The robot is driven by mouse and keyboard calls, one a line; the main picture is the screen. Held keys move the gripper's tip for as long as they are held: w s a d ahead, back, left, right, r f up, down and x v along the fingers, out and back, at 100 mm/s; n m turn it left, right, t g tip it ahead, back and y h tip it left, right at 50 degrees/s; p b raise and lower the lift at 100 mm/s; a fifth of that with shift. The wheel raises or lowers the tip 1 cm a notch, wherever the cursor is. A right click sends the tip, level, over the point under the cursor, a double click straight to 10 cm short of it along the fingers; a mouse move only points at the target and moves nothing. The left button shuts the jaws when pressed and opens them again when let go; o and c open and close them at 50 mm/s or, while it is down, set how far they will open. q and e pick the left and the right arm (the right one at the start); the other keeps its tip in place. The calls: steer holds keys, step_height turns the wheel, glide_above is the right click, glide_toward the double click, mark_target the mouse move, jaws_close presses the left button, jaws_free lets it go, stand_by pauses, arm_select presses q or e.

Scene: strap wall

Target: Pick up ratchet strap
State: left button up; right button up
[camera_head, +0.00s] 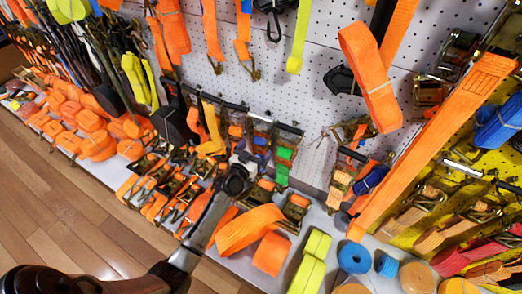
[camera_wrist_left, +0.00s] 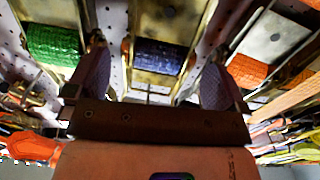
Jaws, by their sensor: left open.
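Ratchet straps with metal buckles hang in a row low on the pegboard: one with a green roll (camera_head: 285,153), one with a blue roll (camera_head: 260,141) and one with an orange roll (camera_head: 235,131). My left gripper (camera_head: 238,177) is just below and in front of this row. In the left wrist view, my left gripper (camera_wrist_left: 156,84) is open, its fingers apart on either side of the blue roll (camera_wrist_left: 158,55). The green roll (camera_wrist_left: 54,42) is outside the left finger and an orange roll (camera_wrist_left: 252,70) outside the right. Contact cannot be told. My right gripper is not visible.
A white shelf (camera_head: 329,222) below holds orange rolls and several ratchet straps (camera_head: 165,192). A large orange strap (camera_head: 440,140) hangs down at the right. Yellow-green blocks (camera_head: 311,262) and a blue roll (camera_head: 354,257) stand near the front. The wooden floor (camera_head: 70,215) at left is clear.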

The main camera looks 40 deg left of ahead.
mark_target(259, 145)
arm_select(q)
steer(key=w, duration=0.1)
steer(key=w+b, duration=0.1)
steer(key=w, duration=0.1)
steer(key=shift+w+a+f+b, duration=0.2)
steer(key=shift+w+a+b, duration=0.1)
steer(key=shift+b, duration=0.1)
steer(key=shift+w, duration=0.45)
steer(key=shift+r, duration=0.1)
steer(key=c, duration=1.5)
steer(key=shift+r, duration=0.1)
steer(key=shift+c, duration=0.8)
steer(key=shift+r, duration=0.15)
